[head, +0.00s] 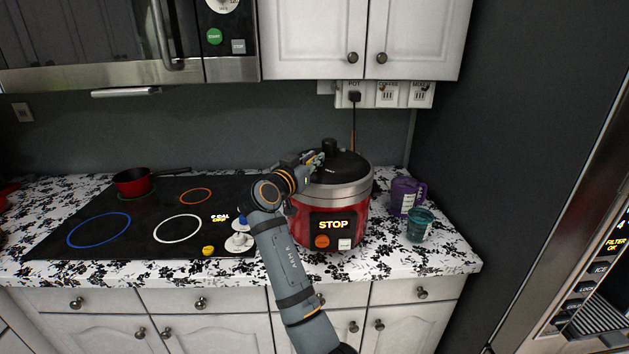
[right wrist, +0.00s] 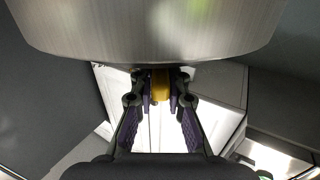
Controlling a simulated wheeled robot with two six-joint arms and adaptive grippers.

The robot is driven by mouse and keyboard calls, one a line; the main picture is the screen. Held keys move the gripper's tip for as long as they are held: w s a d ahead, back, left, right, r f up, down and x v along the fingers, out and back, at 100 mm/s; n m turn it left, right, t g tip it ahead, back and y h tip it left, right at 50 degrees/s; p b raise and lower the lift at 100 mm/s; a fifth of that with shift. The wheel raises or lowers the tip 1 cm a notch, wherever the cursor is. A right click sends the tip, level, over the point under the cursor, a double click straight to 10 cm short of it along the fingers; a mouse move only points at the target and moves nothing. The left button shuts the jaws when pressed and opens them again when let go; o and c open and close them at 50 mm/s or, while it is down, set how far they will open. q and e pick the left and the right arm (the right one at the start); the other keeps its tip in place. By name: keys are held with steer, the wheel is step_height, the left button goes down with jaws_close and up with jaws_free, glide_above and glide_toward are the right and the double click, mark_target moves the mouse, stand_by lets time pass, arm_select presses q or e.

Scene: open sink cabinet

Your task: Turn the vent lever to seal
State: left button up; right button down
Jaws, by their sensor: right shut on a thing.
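A red pressure cooker (head: 298,222) with a black lid (head: 345,168) and steel rim stands on the counter. Its front reads STOP above an orange and a white button. My right gripper (head: 315,159) is at the left side of the lid, and its arm hides part of the cooker. In the right wrist view, my right gripper (right wrist: 161,88) is shut on a small yellow piece (right wrist: 160,85), which looks like the vent lever, just under a wide steel surface (right wrist: 150,35). The lever's setting cannot be read. My left gripper is not in view.
A purple cup (head: 404,194) and a teal cup (head: 420,226) stand right of the cooker. A black cooktop (head: 150,215) with a red pan (head: 131,181) lies to the left. Wall cabinets (head: 420,40) hang above; a cord runs up behind the cooker to an outlet.

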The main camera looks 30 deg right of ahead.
mark_target(311, 158)
steer(key=shift+w+a+m+g+h+b, duration=0.1)
steer(key=shift+w+m+g+h+b, duration=0.1)
steer(key=shift+m+g+h+b, duration=0.9)
steer(key=shift+g+y+b, duration=0.3)
steer(key=shift+g+b, duration=0.05)
steer(key=shift+g, duration=0.25)
steer(key=c, duration=1.3)
jaws_free()
step_height(311, 158, up, 10)
steer(key=shift+f, duration=0.1)
